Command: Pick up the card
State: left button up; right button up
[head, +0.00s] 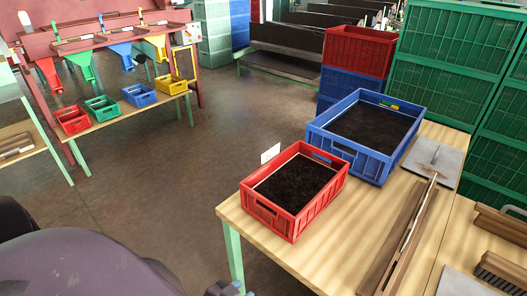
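A small white card (270,153) stands upright at the back left edge of the red crate (284,221), on the near wooden table. I cannot tell whether it is fixed to the crate's rim or only held there. The red crate holds dark soil. No gripper can be made out, and nothing touches the card. A large dark part of my own body fills the lower left corner. A small dark part is cut off by the bottom edge.
A blue crate (369,167) of soil stands behind the red one on the table (335,256). A grey plate (434,163) and long wooden bars (402,237) lie to the right. Stacked green crates (440,85) stand behind. Open floor (195,160) lies left of the table.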

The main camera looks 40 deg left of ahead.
aim_at(270, 154)
jog(key=i+j, duration=0.1)
jog(key=j, duration=0.6)
jog(key=i+j, duration=0.1)
jog(key=j, duration=0.6)
